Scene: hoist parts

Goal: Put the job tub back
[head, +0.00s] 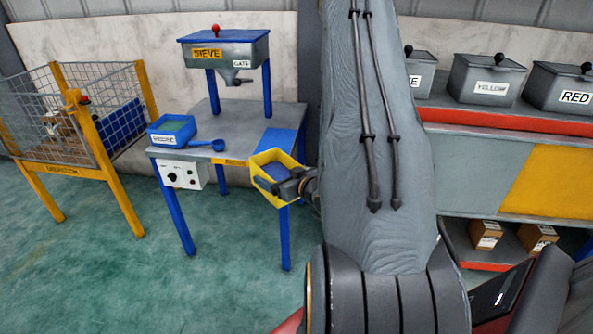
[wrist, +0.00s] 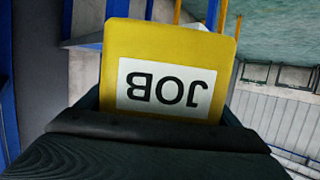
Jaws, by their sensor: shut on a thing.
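The job tub (head: 258,181) is a yellow open-topped tub with something blue showing inside it. My gripper (head: 292,188) is shut on its right side and holds it at the front right corner of the grey work table (head: 235,125). In the wrist view the yellow wall of the job tub (wrist: 170,42) fills the middle, with a white label reading JOB upside down. The dark gripper (wrist: 165,118) is close against that wall. A blue patch (head: 280,142) lies on the table top just behind the tub. I cannot tell whether the tub touches the table.
A sieve hopper (head: 225,50) on blue legs stands at the back of the table. A blue tray (head: 172,130) and blue scoop (head: 205,145) lie on the left. A yellow-framed wire cage (head: 75,110) stands further left. Lidded grey bins (head: 487,80) line the right shelf.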

